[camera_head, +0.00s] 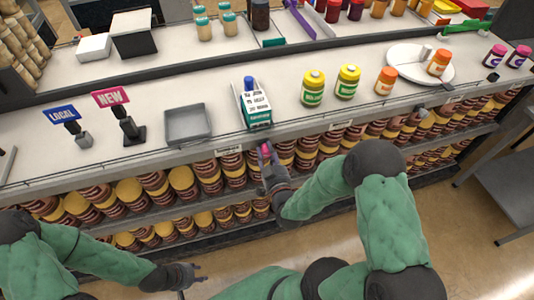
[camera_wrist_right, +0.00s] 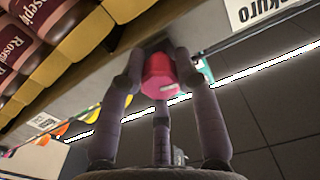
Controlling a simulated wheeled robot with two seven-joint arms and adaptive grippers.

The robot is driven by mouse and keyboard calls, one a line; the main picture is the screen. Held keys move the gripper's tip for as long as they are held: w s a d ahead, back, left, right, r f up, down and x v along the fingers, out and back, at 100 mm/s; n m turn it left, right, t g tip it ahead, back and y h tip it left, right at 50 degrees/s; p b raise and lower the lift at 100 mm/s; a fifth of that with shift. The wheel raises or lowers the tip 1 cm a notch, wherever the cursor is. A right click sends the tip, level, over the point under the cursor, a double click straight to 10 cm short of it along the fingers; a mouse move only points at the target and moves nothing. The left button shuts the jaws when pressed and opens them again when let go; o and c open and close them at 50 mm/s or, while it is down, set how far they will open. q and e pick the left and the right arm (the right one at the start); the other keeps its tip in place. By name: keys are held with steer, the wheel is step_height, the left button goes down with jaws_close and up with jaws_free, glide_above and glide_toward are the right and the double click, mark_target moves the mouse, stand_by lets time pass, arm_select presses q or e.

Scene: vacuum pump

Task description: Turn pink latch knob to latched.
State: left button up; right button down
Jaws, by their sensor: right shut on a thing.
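The pink latch knob (camera_wrist_right: 160,76) is a faceted pink piece with a small pale mark on its face, in the middle of the right wrist view. In the head view only a bit of pink (camera_head: 266,150) shows at the counter's front edge. My right gripper (camera_head: 265,158) is there. In the right wrist view its fingers (camera_wrist_right: 158,82) stand on both sides of the knob, shut on it, with a third finger below. The latch position cannot be read. My left gripper (camera_head: 198,273) is open and empty, low in front of the shelves.
A white and teal box with a blue top (camera_head: 256,106) stands above the knob on the counter (camera_head: 290,112). A grey tray (camera_head: 188,122), sign stands and yellow-lidded jars (camera_head: 313,86) are beside it. Shelves of brown jars (camera_head: 208,178) lie below. The floor in front is clear.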

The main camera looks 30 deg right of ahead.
steer(key=m+b, duration=0.2)
steer(key=m, duration=0.2)
steer(key=shift+w+m, duration=0.1)
steer(key=shift+m, duration=0.2)
steer(key=m+b, duration=0.2)
steer(key=m, duration=0.1)
steer(key=shift+m, duration=0.4)
steer(key=m+b, duration=0.2)
steer(key=m, duration=0.1)
steer(key=shift+d+r+m+b, duration=0.1)
steer(key=shift+m+b, duration=1.1)
steer(key=shift+m, duration=0.9)
steer(key=c, duration=0.9)
jaws_free()
